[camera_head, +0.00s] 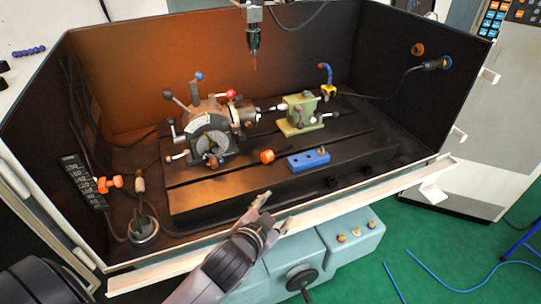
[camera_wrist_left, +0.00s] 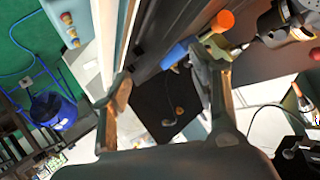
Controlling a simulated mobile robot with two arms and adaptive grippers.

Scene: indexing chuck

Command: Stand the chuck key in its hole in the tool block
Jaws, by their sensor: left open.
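The blue tool block (camera_head: 309,160) lies on the dark slotted table, with small holes in its top. My left gripper (camera_head: 274,211) is open and empty at the enclosure's front edge, nearer the camera than both. In the left wrist view, the orange handle (camera_wrist_left: 223,20) and blue block (camera_wrist_left: 173,55) show beyond the open fingers (camera_wrist_left: 160,84). My right gripper is out of view.
A green tailstock (camera_head: 300,113) stands behind the block. Levers with red and blue knobs rise from the chuck unit. A spindle (camera_head: 253,45) hangs above. A pale front rail (camera_head: 330,213) edges the enclosure.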

